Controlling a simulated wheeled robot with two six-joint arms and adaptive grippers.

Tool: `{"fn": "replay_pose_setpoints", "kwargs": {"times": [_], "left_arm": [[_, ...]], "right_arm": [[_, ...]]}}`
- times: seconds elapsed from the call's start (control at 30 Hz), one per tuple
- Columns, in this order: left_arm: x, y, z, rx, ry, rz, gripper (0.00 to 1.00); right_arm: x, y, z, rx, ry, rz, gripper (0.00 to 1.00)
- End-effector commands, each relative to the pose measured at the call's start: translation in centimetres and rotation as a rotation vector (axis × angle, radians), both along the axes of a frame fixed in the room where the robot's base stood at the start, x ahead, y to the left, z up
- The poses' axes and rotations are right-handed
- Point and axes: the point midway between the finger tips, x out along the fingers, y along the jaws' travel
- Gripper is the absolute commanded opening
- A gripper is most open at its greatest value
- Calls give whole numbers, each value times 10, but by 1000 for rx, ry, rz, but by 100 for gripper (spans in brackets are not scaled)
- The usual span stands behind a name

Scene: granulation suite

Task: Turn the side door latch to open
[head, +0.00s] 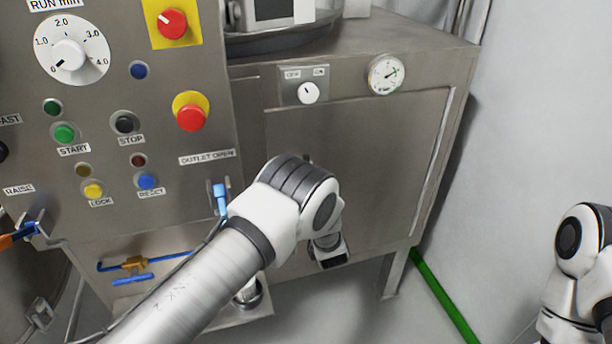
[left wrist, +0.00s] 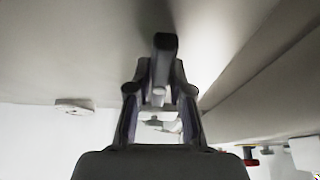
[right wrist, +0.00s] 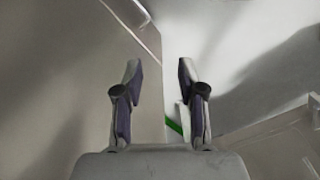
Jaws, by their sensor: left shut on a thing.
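The side door (head: 390,150) is a flat steel panel on the cabinet's front in the head view, and it looks closed. My left wrist covers part of it and hides the latch there. In the left wrist view, a dark bar, apparently the side door latch (left wrist: 165,43), stands out between the fingers. My left gripper (left wrist: 159,75) is shut on it. The bar points up in that picture. My right gripper (right wrist: 158,75) is open and empty in the right wrist view, apart from the latch.
A selector knob (head: 309,92) and a round gauge (head: 388,74) sit above the door. The control panel (head: 110,215) with buttons is to the left. Blue-handled valves (head: 135,264) are low on the left. Open floor and a pale wall (head: 535,120) lie right.

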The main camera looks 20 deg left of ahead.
Motion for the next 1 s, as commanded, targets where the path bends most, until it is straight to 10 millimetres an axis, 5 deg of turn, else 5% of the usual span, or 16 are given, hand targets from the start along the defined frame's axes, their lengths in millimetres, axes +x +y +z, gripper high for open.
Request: {"fn": "replay_pose_setpoints", "kwargs": {"times": [0.4,0.43,0.5,0.83,1.0], "left_arm": [[-1,0,-3,-8,2,1,0],[-1,0,-3,-7,2,1,28],[0,0,-2,-7,1,1,46],[0,0,3,-6,-3,0,46],[0,0,32,-5,-5,-1,46]], "right_arm": [[0,0,-1,0,0,0,40],[0,0,-1,0,0,0,40],[0,0,-1,0,0,0,40],[0,0,0,0,0,0,40],[0,0,0,0,0,0,40]]}}
